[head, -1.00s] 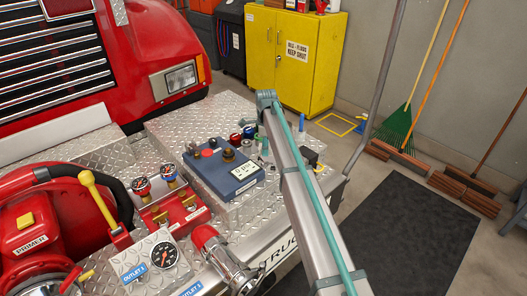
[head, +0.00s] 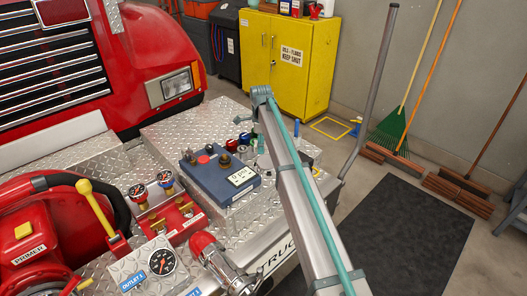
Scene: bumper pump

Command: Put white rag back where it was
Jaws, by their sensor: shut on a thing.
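I do not make out the white rag in the head view. My own grey arm with a teal strip along it crosses the picture from the bottom right up to its joint over the deck. My gripper is not visible; the arm hides part of the deck behind it. The diamond-plate bumper deck (head: 193,119) carries a blue control box (head: 211,183) with a small display, a red knob and dark knobs. Several small coloured fittings (head: 244,138) stand beside the arm, partly hidden by it.
At the left are a red primer unit (head: 28,252), two small gauges over red valves (head: 150,186), and a large pressure gauge (head: 162,261). A yellow cabinet (head: 289,60) stands behind. A grey pole (head: 372,85) rises right of the arm. A dark mat (head: 405,238) and brooms (head: 393,137) are at right.

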